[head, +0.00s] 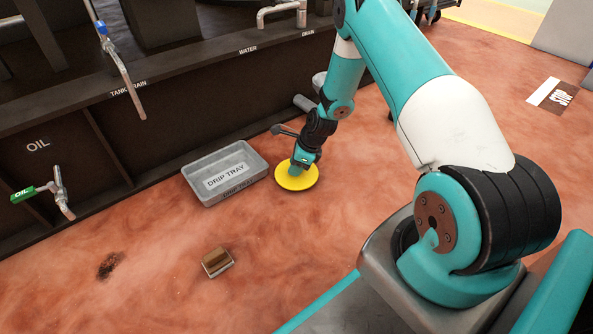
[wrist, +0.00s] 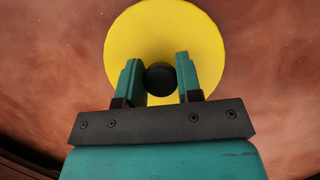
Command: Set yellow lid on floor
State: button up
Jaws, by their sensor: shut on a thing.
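The yellow lid (head: 296,180) is a round flat disc in the head view, to the right of the grey drip tray. My gripper (head: 301,163) is over its middle, pointing down. In the wrist view the yellow lid (wrist: 165,25) shows a round black knob (wrist: 160,78) at its centre. My gripper (wrist: 160,78) has its two teal fingers on either side of this knob, shut on it. The lid looks level and close to the reddish floor (head: 170,250). I cannot tell whether it touches the floor.
The grey drip tray (head: 212,192) stands on the floor just left of the lid. A small brown block-like object (head: 216,261) lies nearer, and a dark stain (head: 110,265) marks the floor. The dark tank stand with taps (head: 90,150) runs behind. Floor in front is mostly clear.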

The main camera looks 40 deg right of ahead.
jog(key=o, duration=0.9)
jog(key=shift+f, duration=0.1)
jog(key=shift+o, duration=0.2)
jog(key=p+v, duration=1)
jog(key=v, duration=0.2)
jog(key=s+a+r+n+g+y, duration=0.1)
jog(key=a+r+n, duration=0.65)
jog(key=r, duration=0.35)
jog(key=s+a+r+n, duration=0.1)
jog(key=a+r+n, duration=0.6)
jog(key=a+r, duration=0.3)
jog(key=s+a+r+n+g, duration=0.1)
jog(key=s+a+r+n, duration=0.4)
jog(key=s+r+n, duration=0.2)
jog(key=s+a+r+n+g, duration=0.1)
jog(key=s+a+r+n, duration=0.4)
jog(key=s+r+n, duration=0.3)
jog(key=s+n, duration=0.4)
jog(key=s, duration=0.4)
jog(key=shift+s, duration=0.25)
